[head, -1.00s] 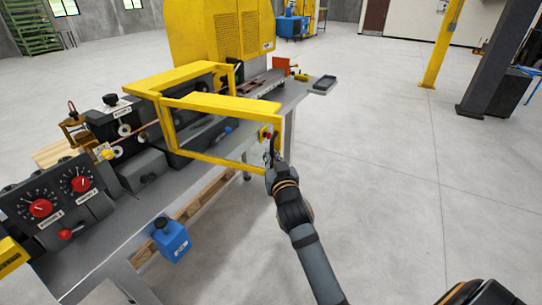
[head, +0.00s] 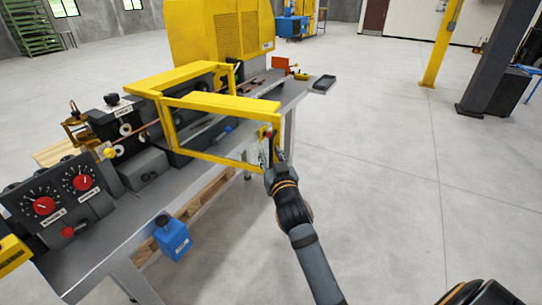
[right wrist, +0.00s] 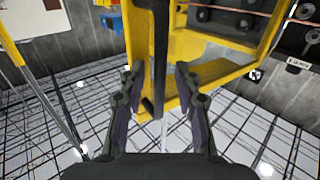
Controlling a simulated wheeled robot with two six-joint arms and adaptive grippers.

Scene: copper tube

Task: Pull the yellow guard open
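The yellow guard (head: 222,104) is a rectangular frame on the front of the bench machine, and in the head view it stands out from the machine toward the right. My right gripper (head: 271,156) is at the guard's near right end. In the right wrist view the guard (right wrist: 190,45) fills the upper middle. A dark upright bar (right wrist: 160,70), which looks like the guard's handle, stands between the two fingers of my right gripper (right wrist: 158,88). The fingers are spread, with gaps on both sides of the bar. My left gripper is in neither view.
A grey bench (head: 112,248) carries the machine, with red dials (head: 44,206) at the left. The floor to the right is clear up to a yellow post (head: 441,45).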

